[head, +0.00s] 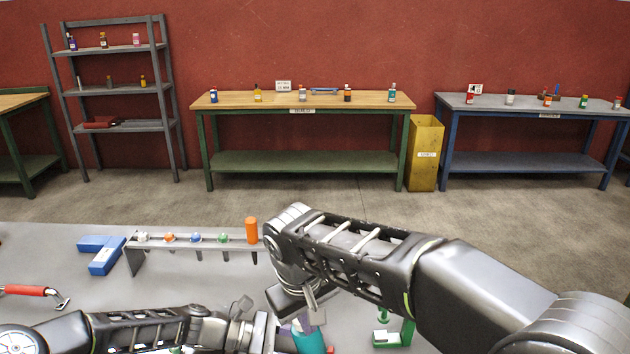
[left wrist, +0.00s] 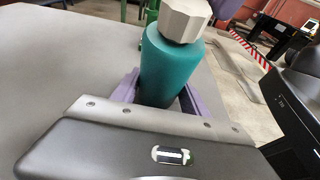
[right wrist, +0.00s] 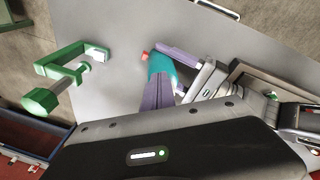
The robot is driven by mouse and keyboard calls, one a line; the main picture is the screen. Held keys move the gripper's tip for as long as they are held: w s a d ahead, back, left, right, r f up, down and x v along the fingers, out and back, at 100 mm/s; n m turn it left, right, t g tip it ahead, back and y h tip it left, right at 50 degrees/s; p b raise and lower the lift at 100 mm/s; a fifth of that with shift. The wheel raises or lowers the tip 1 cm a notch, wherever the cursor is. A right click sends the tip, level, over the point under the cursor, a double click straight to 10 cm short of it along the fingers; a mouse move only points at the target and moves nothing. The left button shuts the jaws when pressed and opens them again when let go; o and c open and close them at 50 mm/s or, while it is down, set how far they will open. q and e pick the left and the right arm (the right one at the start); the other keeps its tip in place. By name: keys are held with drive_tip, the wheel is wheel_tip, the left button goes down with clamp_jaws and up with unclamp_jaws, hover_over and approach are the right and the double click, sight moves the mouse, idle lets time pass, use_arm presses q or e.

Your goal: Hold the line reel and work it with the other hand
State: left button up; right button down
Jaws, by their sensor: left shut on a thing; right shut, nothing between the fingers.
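The line reel, a teal rounded body (head: 309,340), shows at the bottom edge of the head view, partly cut off. The left wrist view shows its teal body (left wrist: 168,70) and a pale faceted knob (left wrist: 184,18) on its end. My left gripper (left wrist: 160,92) is shut on the teal body with its purple fingers on either side. My right gripper (head: 312,318) is shut and empty, close to the reel. In the right wrist view its purple fingers (right wrist: 158,92) overlap the teal body (right wrist: 163,66); I cannot tell whether they touch it.
A grey rack (head: 190,243) with small coloured pieces and an orange cylinder (head: 251,230) stands on the table. Blue blocks (head: 104,254) and a red-handled tool (head: 28,291) lie to the left. A green clamp (right wrist: 66,75) is near my right gripper.

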drive_tip(key=shift+s+a, duration=0.1)
drive_tip(key=shift+s+d, duration=0.2)
drive_tip(key=shift+s, duration=0.05)
idle(0.3)
drive_tip(key=shift+r, duration=0.1)
drive_tip(key=shift+w+a+v, duration=0.15)
drive_tip(key=shift+w+v, duration=0.05)
drive_tip(key=shift+v, duration=0.75)
drive_tip(key=shift+w+a+v, duration=0.1)
drive_tip(key=shift+w+v, duration=0.05)
drive_tip(key=shift+v, duration=0.8)
drive_tip(key=shift+w+a+v, duration=0.15)
drive_tip(key=shift+w+v, duration=0.05)
drive_tip(key=shift+v, duration=0.8)
use_arm(q)
drive_tip(key=o, duration=1.1)
drive_tip(key=shift+c, duration=0.2)
